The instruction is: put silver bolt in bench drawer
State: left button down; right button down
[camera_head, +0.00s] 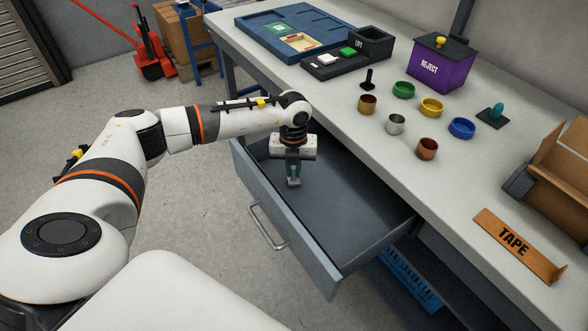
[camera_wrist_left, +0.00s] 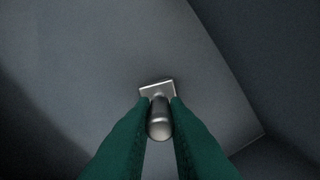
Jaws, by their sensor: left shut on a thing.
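The bench drawer (camera_head: 350,222) is pulled open below the bench top. My left gripper (camera_head: 294,180) points down into the drawer, over its far left part. In the left wrist view my left gripper (camera_wrist_left: 159,125) has its green fingers shut on the silver bolt (camera_wrist_left: 159,120). The bolt shows a rounded end toward the camera and a flat, wider end beyond the fingertips. The grey drawer floor (camera_wrist_left: 85,50) lies behind it; I cannot tell whether the bolt touches it. In the head view the bolt is not distinguishable. My right gripper is not in view.
On the bench top (camera_head: 355,145) stand several coloured rings, a purple reject bin (camera_head: 440,64), a blue tray (camera_head: 335,22), a dark block with a box (camera_head: 370,42), a tape sign (camera_head: 517,245) and a cardboard box (camera_head: 562,155). The drawer's front panel (camera_head: 285,225) stands at the left.

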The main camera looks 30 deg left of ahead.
aim_at(293, 167)
pick_arm(q)
jog(key=shift+f, duration=0.3)
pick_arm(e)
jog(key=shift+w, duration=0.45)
pick_arm(q)
jog(key=shift+f, duration=0.15)
jog(key=c, duration=1.4)
grip_release()
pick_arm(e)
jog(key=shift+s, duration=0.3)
pick_arm(q)
jog(key=shift+r, duration=0.25)
notch_tip(293, 167, up, 12)
